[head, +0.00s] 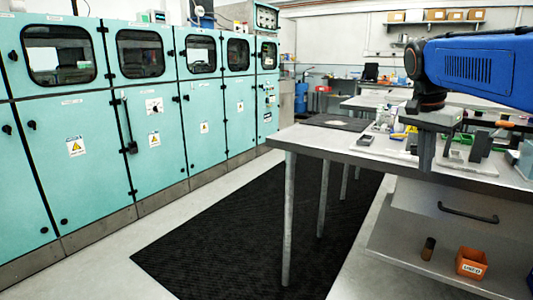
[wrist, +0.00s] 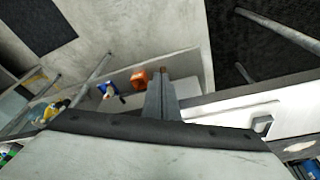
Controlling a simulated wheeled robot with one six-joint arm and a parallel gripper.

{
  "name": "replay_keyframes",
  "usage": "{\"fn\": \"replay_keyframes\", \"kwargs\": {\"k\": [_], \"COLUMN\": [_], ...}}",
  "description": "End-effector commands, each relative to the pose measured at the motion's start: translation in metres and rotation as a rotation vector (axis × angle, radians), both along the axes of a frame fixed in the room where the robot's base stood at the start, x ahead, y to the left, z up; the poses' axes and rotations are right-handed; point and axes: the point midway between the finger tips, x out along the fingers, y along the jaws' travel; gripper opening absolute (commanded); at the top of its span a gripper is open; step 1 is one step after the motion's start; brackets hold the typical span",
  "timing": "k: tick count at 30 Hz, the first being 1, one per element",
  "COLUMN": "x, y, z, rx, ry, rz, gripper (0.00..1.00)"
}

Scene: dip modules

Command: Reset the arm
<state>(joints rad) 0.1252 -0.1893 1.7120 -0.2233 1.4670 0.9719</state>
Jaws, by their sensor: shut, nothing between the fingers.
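My blue arm (head: 470,70) reaches in from the right in the head view. My gripper (head: 426,165) points down over the near part of the grey workbench (head: 325,142). Its fingers are together with nothing between them. In the wrist view the closed fingers of my gripper (wrist: 160,85) show as one grey upright piece, clear of any object. Part of the bench top behind the gripper is hidden by it.
Small parts, including a grey box (head: 366,140), lie on the bench near my gripper. An orange bin (head: 471,263) and a brown cylinder (head: 428,248) stand on the lower shelf. Teal cabinets (head: 130,120) line the left. A black mat (head: 240,235) covers the clear aisle floor.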

Motion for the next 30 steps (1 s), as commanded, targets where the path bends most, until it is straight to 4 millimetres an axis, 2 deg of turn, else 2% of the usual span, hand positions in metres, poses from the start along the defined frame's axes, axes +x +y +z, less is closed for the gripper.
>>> {"fn": "replay_keyframes", "kwargs": {"k": [1,11,21,27,30], "x": [-0.015,-0.098,-0.180,-0.215,-0.224], "y": [0.008,0.055,0.093,0.107,0.111], "z": [-0.008,-0.078,-0.168,-0.215,-0.228], "rx": [0.003,0.006,-0.031,-0.061,-0.071], "ry": [-0.004,-0.035,-0.088,-0.117,-0.125], "rz": [0.058,0.465,0.854,1.022,1.068], "gripper": [0.00,0.00,0.00,0.00,0.00]}}
